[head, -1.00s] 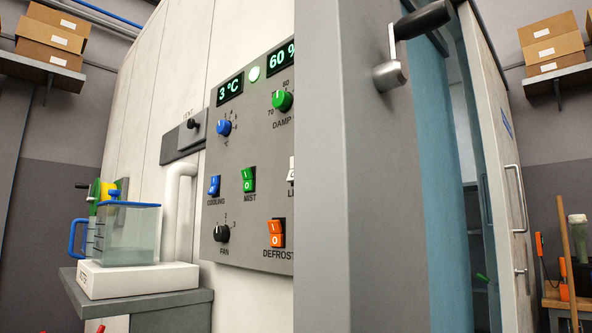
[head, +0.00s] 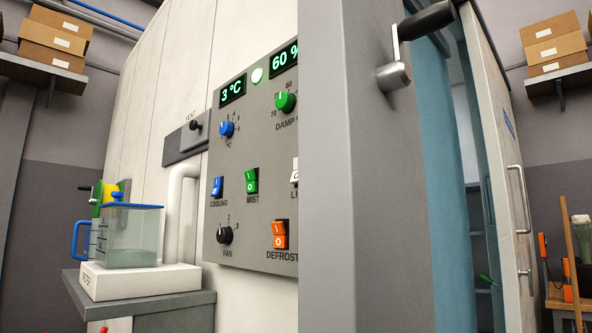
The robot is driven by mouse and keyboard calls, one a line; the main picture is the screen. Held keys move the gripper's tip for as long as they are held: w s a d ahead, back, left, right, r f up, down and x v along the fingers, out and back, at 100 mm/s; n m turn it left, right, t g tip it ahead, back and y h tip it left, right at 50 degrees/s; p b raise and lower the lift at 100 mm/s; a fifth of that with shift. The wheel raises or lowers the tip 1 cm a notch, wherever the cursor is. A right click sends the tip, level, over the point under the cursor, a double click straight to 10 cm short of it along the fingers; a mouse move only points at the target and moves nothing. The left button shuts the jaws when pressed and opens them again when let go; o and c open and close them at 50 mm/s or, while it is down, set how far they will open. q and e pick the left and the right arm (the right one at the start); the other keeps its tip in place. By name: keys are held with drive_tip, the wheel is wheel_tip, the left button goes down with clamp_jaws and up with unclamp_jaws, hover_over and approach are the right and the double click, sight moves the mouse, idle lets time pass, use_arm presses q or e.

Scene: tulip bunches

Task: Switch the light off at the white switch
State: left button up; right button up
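The white switch (head: 294,172) is on the grey control panel (head: 240,200) in the head view. It is cut off by the grey door post, so only its left part and the letters "LI" below it show. I cannot tell its position. On the same panel are a green MIST switch (head: 251,181), a blue COOLING switch (head: 218,186), an orange DEFROST switch (head: 280,235), a blue knob (head: 227,129), a green knob (head: 286,101) and a black FAN knob (head: 225,235). Neither of my grippers is in view.
A grey post (head: 350,220) with a black-handled lever (head: 425,22) fills the middle and hides the panel's right side. Right of it a door (head: 497,130) stands ajar. A clear container (head: 132,238) sits on a white scale (head: 140,281) on a shelf at left.

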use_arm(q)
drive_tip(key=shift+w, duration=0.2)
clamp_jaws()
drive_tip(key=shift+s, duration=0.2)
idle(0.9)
